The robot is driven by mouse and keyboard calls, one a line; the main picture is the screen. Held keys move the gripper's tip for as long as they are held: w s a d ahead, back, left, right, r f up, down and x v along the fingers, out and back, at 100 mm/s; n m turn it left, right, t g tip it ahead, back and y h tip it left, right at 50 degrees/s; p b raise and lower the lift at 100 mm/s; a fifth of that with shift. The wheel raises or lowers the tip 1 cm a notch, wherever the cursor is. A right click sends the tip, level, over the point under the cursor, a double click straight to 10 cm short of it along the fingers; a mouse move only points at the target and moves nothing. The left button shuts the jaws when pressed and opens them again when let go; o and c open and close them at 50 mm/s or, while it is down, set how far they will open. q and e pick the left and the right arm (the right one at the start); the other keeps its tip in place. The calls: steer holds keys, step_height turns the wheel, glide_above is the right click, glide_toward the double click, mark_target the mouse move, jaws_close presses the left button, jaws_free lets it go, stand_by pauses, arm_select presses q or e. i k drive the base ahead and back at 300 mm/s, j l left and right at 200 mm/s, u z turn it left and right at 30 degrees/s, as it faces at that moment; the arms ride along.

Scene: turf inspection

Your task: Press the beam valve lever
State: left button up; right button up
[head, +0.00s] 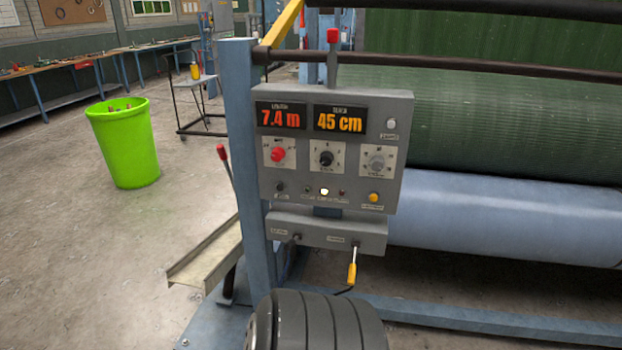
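A control box (334,180) is fixed to a blue post, with a smaller grey box (326,233) below it. A short lever with a yellow grip (351,273) hangs from the right part of the smaller box. A red-topped lever (332,37) stands upright above the control box. Another lever with a red grip (222,153) leans at the left of the post. The small labels are too blurred to tell which one is the beam valve lever. Neither of my grippers is in view.
The blue post (250,150) stands left of the boxes. A large blue-grey roller (500,217) and green turf (480,120) lie to the right. A dark ribbed cylinder (316,322) fills the bottom middle. A green bin (124,145) stands on open floor at left.

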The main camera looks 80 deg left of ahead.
mark_target(290, 244)
steer(key=u, duration=2.85)
